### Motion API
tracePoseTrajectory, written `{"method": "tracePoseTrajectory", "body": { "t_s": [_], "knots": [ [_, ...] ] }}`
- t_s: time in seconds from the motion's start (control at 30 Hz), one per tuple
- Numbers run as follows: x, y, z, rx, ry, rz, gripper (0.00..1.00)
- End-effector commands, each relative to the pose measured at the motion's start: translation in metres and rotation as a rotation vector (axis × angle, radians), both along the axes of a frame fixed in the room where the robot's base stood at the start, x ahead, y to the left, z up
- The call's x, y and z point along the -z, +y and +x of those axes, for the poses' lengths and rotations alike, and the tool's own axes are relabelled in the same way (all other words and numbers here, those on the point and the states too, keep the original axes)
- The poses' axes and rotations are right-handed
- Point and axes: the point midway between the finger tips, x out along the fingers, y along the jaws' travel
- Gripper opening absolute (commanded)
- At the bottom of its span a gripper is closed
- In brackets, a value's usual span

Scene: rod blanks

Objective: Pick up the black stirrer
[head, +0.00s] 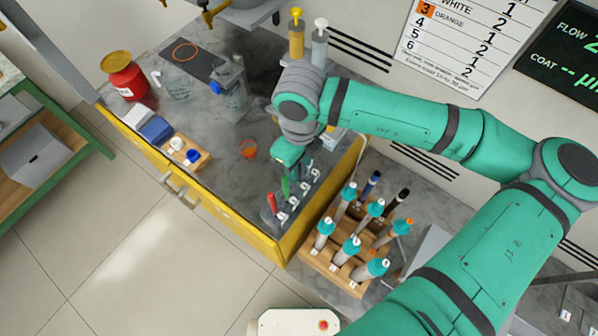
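A dark rack with white number tags (293,201) stands near the right end of the grey worktop. A red-handled stirrer (272,203) and a green-handled stirrer (285,187) stand upright in it. My gripper (299,169) points down over the far part of this rack. Dark, thin shapes show just below the teal hand; I cannot tell which are my fingers and which is the black stirrer. The fingertips are too small and too covered to show whether they are open or shut on anything.
A wooden rack (314,262) right of the worktop holds several teal-collared rods, with a black-topped rod (403,195) and a blue-topped rod (372,180) at its back. An orange-filled cup (248,149) stands left of my gripper. A red jar (124,78) and clear jugs stand farther left.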

Motion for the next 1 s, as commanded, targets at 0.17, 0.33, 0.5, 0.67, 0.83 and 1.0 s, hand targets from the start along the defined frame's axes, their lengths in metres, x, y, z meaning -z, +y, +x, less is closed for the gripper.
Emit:
{"method": "tracePoseTrajectory", "body": {
  "t_s": [0.17, 0.33, 0.5, 0.67, 0.83, 1.0],
  "knots": [
    [0.023, 0.004, -0.001, -0.007, 0.002, 0.002, 0.35],
    [0.03, 0.004, 0.0, -0.007, 0.0, 0.0, 0.35],
    [0.03, 0.003, 0.0, -0.006, 0.0, 0.0, 0.35],
    [0.03, 0.003, 0.0, -0.005, 0.0, 0.0, 0.0],
    [0.03, 0.003, 0.0, -0.005, 0.0, 0.0, 0.0],
    [0.027, 0.003, 0.0, -0.005, -0.001, -0.001, 0.0]
  ]
}}
